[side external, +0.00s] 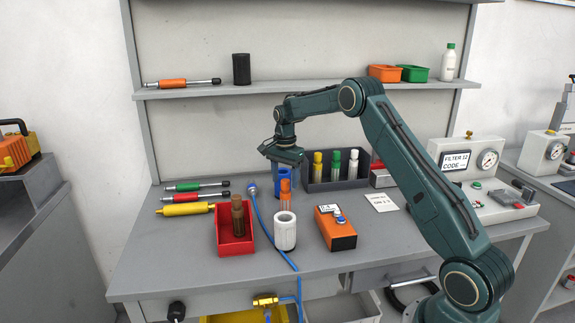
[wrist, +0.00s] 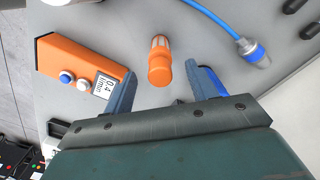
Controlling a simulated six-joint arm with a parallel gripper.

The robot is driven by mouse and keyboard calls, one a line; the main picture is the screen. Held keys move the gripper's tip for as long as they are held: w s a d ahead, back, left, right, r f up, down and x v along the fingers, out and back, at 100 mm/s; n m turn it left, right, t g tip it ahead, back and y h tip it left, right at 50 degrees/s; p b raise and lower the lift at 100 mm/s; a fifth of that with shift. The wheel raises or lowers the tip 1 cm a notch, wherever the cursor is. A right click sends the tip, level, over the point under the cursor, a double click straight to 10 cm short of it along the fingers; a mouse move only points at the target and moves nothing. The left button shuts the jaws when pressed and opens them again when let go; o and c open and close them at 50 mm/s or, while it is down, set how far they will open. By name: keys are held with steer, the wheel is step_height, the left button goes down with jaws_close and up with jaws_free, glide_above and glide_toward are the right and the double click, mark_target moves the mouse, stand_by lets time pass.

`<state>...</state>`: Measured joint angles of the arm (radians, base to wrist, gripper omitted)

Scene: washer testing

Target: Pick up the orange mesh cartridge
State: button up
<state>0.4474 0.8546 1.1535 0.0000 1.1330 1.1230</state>
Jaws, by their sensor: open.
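The orange mesh cartridge (side external: 286,197) stands upright near the middle of the bench, behind the white cylinder (side external: 285,232), which hides its lower part. In the wrist view the cartridge's orange cap (wrist: 160,68) lies between my two fingers, with a paler mesh section beyond it. My gripper (side external: 284,168) points down above the cartridge area in the side view. In the wrist view my gripper (wrist: 159,80) is open, with a visible gap on both sides of the cap. No contact with the cartridge shows.
A red bin (side external: 233,247) with a brown cartridge is at the left. An orange box (side external: 335,230) stands at the right. A blue hose (side external: 265,222) crosses the bench. A dark rack (side external: 370,172) holds several bottles behind. A blue object (side external: 281,188) is close by my gripper.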

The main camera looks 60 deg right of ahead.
mark_target(286, 189)
steer(key=shift+d+f, duration=0.15)
steer(key=shift+f, duration=2.25)
steer(key=c, duration=1.1)
